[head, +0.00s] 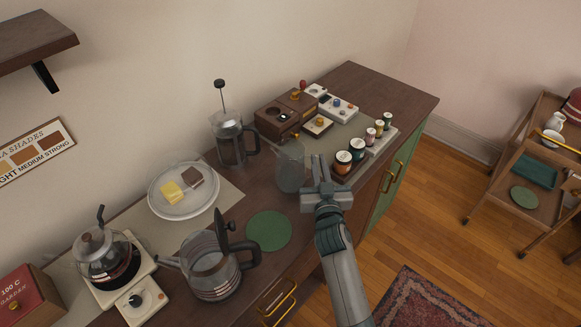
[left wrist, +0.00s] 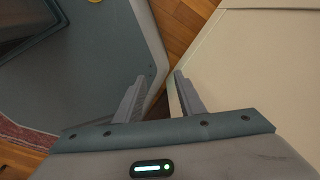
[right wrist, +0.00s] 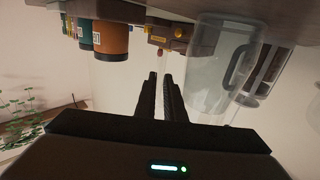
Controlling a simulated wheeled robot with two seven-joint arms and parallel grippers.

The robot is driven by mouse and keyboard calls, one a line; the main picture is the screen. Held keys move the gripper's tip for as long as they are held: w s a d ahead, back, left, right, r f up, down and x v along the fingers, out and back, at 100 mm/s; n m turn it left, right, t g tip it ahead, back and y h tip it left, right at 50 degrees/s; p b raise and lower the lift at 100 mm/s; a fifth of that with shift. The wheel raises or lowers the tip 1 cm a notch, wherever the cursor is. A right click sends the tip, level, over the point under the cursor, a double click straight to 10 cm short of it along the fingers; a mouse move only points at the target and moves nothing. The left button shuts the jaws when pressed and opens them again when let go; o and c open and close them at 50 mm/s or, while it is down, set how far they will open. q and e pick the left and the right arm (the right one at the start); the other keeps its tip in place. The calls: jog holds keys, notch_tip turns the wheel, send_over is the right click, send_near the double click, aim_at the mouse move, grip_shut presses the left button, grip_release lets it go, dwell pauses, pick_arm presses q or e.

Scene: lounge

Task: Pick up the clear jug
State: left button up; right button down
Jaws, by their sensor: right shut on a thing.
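The clear jug (head: 290,166) is a see-through, greyish vessel upright at the middle of the counter, left of my right gripper (head: 321,175). In the right wrist view the jug (right wrist: 212,70) fills the space right of the fingers. My right gripper (right wrist: 161,85) has its fingers close together, shut on the jug's side toward me, seemingly its handle. The clear handle itself is hard to make out. I cannot tell whether the jug's base touches the counter. My left gripper (left wrist: 160,95) is open and empty, away from the counter; it is outside the head view.
Spice jars (head: 357,150) stand close to the right of my right gripper. A french press (head: 231,140) stands left of the jug, and a wooden box (head: 284,114) behind it. A glass kettle (head: 210,268) and a green round mat (head: 268,230) are nearer me.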

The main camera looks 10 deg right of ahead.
pick_arm(q)
jog(key=shift+s, duration=0.7)
jog(key=shift+w, duration=0.1)
pick_arm(e)
jog(key=shift+r, duration=0.15)
dwell(0.4)
